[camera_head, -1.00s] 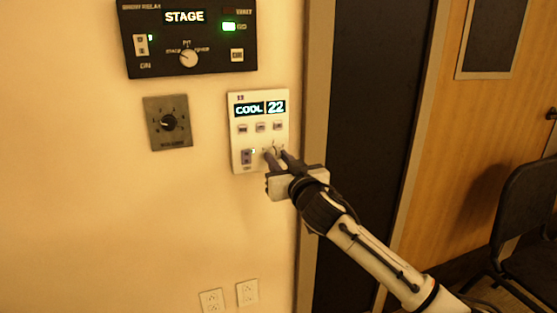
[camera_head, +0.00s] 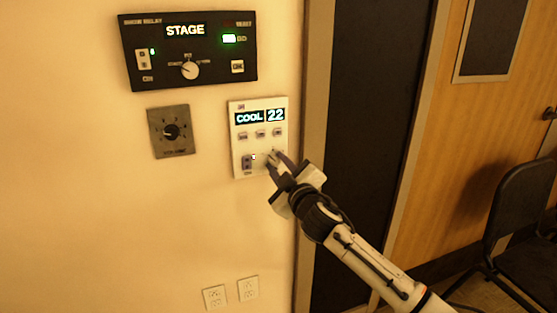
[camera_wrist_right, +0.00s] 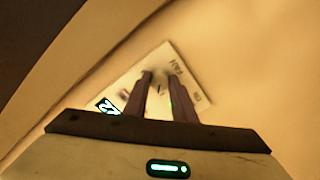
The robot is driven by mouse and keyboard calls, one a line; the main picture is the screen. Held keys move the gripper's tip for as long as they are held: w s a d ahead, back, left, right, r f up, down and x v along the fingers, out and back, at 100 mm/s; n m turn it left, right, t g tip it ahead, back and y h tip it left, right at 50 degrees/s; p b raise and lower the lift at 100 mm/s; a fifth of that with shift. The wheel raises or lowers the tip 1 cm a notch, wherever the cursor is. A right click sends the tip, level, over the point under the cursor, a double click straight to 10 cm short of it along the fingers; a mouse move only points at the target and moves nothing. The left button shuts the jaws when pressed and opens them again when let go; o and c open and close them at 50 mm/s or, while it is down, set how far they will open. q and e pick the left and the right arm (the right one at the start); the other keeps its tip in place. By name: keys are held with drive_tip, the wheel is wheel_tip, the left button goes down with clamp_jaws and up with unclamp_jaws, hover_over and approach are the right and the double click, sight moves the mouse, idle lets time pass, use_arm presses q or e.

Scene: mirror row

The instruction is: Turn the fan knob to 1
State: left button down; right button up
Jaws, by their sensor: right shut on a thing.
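The white wall control panel (camera_head: 240,140) shows COOL and 22 on its display, with a row of small buttons and a rocker switch (camera_head: 247,162) below. My right gripper (camera_head: 273,158) is at the panel's lower right, its fingers shut on the fan knob. In the right wrist view the gripper (camera_wrist_right: 160,80) has one finger on each side of the pale fan knob (camera_wrist_right: 158,89), beside the FAN lettering. The fingers hide much of the knob and its scale, so its setting cannot be read. My left gripper is not in view.
A black relay panel (camera_head: 215,75) reading STAGE hangs above. A grey plate with a black dial (camera_head: 171,132) is to the left. Wall outlets (camera_head: 215,297) are below. A dark door (camera_head: 365,140) and a black chair (camera_head: 525,215) stand to the right.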

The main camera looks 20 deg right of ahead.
drive_tip(key=shift+n+p, duration=0.6)
drive_tip(key=shift+n, duration=0.8)
drive_tip(key=o, duration=1.1)
drive_tip(key=shift+s, duration=0.1)
drive_tip(key=s, duration=1)
drive_tip(key=shift+s+d, duration=0.1)
drive_tip(key=shift+d, duration=0.15)
